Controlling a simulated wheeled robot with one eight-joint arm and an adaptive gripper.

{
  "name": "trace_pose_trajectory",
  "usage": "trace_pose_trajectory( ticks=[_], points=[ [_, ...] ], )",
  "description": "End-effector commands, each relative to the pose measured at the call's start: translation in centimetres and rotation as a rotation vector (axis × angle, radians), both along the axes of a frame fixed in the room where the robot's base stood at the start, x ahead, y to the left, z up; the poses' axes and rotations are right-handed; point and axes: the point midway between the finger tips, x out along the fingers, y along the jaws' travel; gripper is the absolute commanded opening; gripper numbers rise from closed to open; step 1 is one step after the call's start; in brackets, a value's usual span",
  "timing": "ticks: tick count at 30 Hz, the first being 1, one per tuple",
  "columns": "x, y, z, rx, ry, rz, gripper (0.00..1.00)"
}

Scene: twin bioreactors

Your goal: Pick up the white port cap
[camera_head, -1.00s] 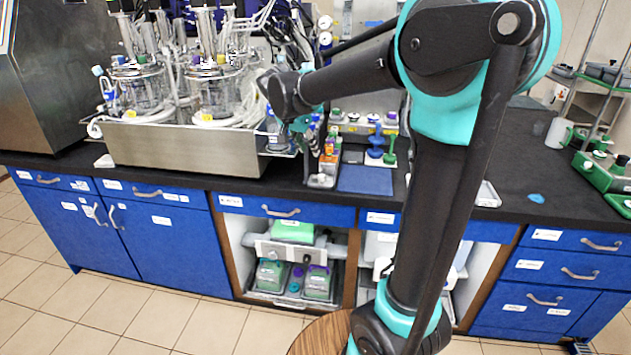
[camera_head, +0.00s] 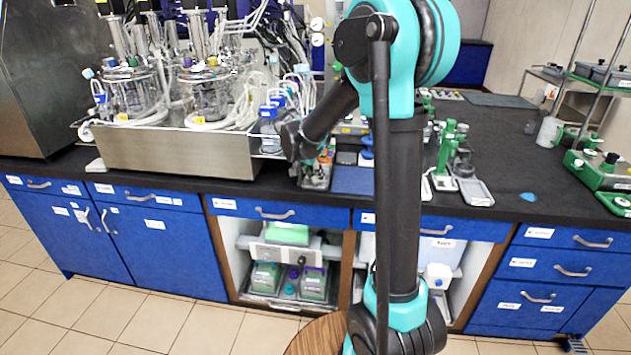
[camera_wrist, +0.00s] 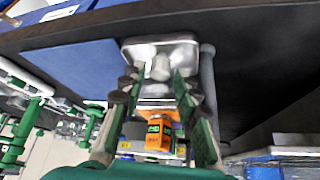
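A small white piece that looks like the port cap (camera_wrist: 160,67) shows between my fingertips in the wrist view, over a shallow metal tray (camera_wrist: 132,49). Other pale shapes lie beside it in the tray. My gripper (camera_wrist: 160,78) is open, with one green-and-dark finger on each side of the white piece. I cannot tell whether either finger touches it. In the head view my gripper (camera_head: 313,172) is low over the tray (camera_head: 316,184) at the bench's front edge, and the cap cannot be made out there.
A blue mat (camera_head: 352,181) lies right of the tray. An orange box (camera_wrist: 159,134) stands close behind it. The steel bioreactor tub (camera_head: 175,155) with glass vessels and tubing stands to the left. Green-and-grey equipment (camera_head: 446,165) stands to the right.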

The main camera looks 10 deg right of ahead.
Motion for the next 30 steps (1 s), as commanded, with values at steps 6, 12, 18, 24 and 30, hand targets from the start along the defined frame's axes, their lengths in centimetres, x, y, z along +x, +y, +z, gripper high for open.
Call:
trace_pose_trajectory(
  ticks=[6, 12, 18, 24, 30],
  points=[
    [0.25, -0.26, -0.65, 0.000, 0.000, 0.000, 0.31],
    [0.24, -0.24, -0.63, 0.001, 0.001, 0.000, 0.20],
    [0.23, -0.23, -0.61, 0.001, 0.001, 0.000, 0.05],
    [0.23, -0.23, -0.61, 0.001, 0.001, 0.000, 0.04],
    [0.01, -0.15, -0.36, 0.001, 0.001, 0.000, 0.04]
  ],
)
